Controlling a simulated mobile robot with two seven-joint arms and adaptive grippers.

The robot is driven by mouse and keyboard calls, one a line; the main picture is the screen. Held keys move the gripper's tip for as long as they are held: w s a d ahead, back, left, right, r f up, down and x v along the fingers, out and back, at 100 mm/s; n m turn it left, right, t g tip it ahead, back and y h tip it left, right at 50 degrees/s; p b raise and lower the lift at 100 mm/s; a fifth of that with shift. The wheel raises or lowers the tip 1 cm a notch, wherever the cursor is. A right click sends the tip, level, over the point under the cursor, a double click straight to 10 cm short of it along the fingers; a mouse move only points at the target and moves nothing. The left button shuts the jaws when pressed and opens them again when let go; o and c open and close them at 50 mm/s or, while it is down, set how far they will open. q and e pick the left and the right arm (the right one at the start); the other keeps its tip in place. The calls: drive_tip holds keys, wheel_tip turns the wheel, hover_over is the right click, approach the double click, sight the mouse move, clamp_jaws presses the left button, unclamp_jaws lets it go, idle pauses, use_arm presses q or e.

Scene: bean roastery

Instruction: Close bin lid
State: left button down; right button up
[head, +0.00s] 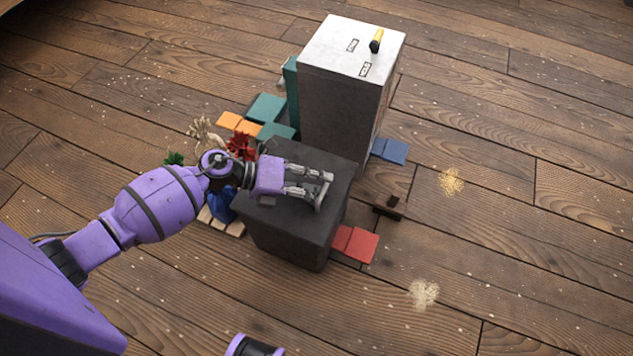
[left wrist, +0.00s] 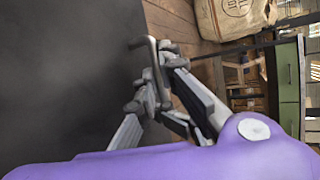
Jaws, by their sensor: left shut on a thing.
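The dark grey bin (head: 290,242) stands on the wooden floor in the middle of the head view. Its flat dark lid (head: 310,158) covers the top; I cannot tell whether a gap remains under it. My left gripper (head: 325,180) reaches over the lid from the left and is shut on a thin grey metal handle (head: 321,196). In the left wrist view the handle (left wrist: 152,58) shows as a bent bar between the fingertips (left wrist: 152,85), beside a broad dark surface (left wrist: 70,70).
A tall grey cabinet (head: 345,110) with a yellow-and-black object (head: 376,40) on top stands right behind the bin. Red (head: 355,243), blue (head: 395,151), orange (head: 240,123) and teal (head: 267,107) flat pieces lie around. The floor at right is mostly open.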

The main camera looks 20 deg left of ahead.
use_arm(q)
drive_tip(key=c, duration=2.1)
unclamp_jaws()
drive_tip(key=shift+s+d+f, duration=0.1)
drive_tip(key=shift+d, duration=0.05)
drive_tip(key=shift+s+a, duration=0.15)
drive_tip(key=shift+a, duration=0.2)
drive_tip(key=v, duration=1.1)
drive_tip(key=shift+a+r, duration=0.15)
drive_tip(key=shift+r, duration=0.15)
